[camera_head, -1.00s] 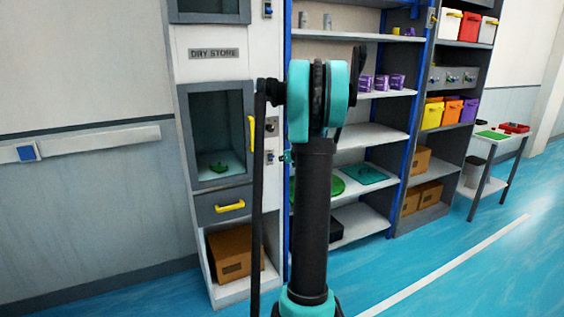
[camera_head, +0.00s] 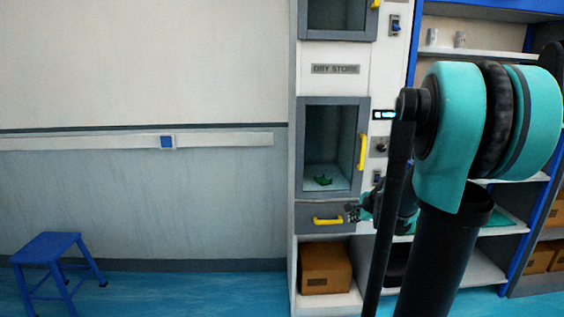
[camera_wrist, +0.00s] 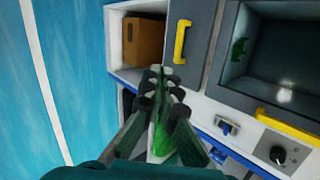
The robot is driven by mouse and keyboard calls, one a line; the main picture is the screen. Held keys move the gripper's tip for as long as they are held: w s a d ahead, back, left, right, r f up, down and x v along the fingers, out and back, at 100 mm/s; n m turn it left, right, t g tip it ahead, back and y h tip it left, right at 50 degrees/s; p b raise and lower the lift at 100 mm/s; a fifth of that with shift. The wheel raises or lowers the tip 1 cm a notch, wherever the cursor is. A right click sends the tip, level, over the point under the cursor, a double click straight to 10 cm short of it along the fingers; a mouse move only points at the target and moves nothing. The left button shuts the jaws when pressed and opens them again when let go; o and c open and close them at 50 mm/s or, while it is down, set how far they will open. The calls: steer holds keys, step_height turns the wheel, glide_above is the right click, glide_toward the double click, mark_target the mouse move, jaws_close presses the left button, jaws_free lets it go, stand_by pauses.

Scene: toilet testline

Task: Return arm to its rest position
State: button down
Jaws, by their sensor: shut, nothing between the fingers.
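My arm, teal and black, stands folded at the right of the head view. My gripper (camera_head: 353,212) shows small there, just right of the yellow drawer handle, in front of the dry store cabinet. In the wrist view my gripper (camera_wrist: 160,78) points toward the cabinet front with its dark fingertips close together. It is shut and empty. I cannot tell the exact gap between the fingertips and the cabinet.
The dry store cabinet (camera_head: 335,85) has a glazed compartment with a green item (camera_head: 322,180) inside, a yellow-handled drawer (camera_head: 310,213), and a cardboard box (camera_head: 326,268) below. Blue-framed shelves (camera_head: 530,178) stand right. A blue stool (camera_head: 48,249) stands left; floor between is clear.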

steer(key=s+a+f+n+g, duration=0.1)
steer(key=s+a+f+n, duration=0.1)
steer(key=s+n, duration=0.4)
steer(key=s+a+f+n+g+h, duration=0.1)
steer(key=s+f+n, duration=0.4)
steer(key=s, duration=0.5)
steer(key=s+a+f+n+g+h, duration=0.1)
steer(key=s+a+f+n+g, duration=0.1)
steer(key=s+n, duration=0.5)
steer(key=shift+s+a+f, duration=0.65)
steer(key=shift+s+a, duration=0.1)
steer(key=shift+s, duration=0.3)
